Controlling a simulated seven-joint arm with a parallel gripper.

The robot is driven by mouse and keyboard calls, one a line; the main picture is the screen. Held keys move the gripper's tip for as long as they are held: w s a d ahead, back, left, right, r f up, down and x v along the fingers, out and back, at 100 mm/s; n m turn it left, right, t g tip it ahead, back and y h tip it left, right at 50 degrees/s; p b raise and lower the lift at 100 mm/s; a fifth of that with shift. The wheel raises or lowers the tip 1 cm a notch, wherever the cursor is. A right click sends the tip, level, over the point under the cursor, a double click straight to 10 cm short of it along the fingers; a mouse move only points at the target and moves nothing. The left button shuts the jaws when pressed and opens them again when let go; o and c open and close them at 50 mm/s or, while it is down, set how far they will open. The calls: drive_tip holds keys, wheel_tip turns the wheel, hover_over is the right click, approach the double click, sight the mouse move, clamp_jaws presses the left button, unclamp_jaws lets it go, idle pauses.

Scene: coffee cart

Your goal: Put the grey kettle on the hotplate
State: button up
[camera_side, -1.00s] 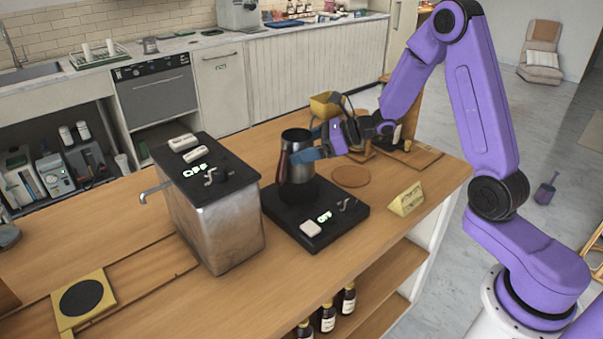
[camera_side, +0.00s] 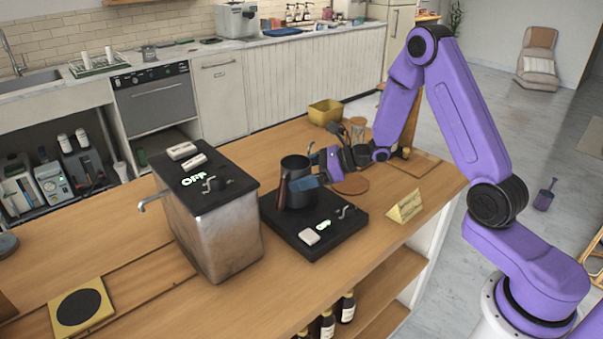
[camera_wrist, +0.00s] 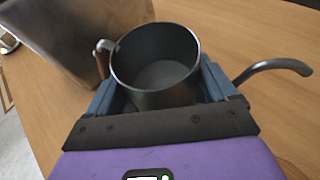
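The grey kettle (camera_side: 293,168) is upright over the back left part of the black hotplate (camera_side: 328,247) in the side view. Its base is at or very close to the plate; I cannot tell if it touches. The hotplate display reads OFF. In the wrist view I look into the open top of the kettle (camera_wrist: 158,72), with its handle at left and a curved dark spout at right. My gripper (camera_wrist: 162,90) has its blue fingers pressed to both sides of the kettle. It also shows in the side view (camera_side: 306,183). The hotplate is hidden in the wrist view.
A metal box machine (camera_side: 218,235) with an OFF display and a tap stands left of the hotplate. A yellow sign (camera_side: 405,206) stands at its right. A round wooden coaster (camera_side: 352,185) and a yellow container (camera_side: 325,112) lie behind.

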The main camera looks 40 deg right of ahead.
drive_tip(key=shift+o, duration=1.1)
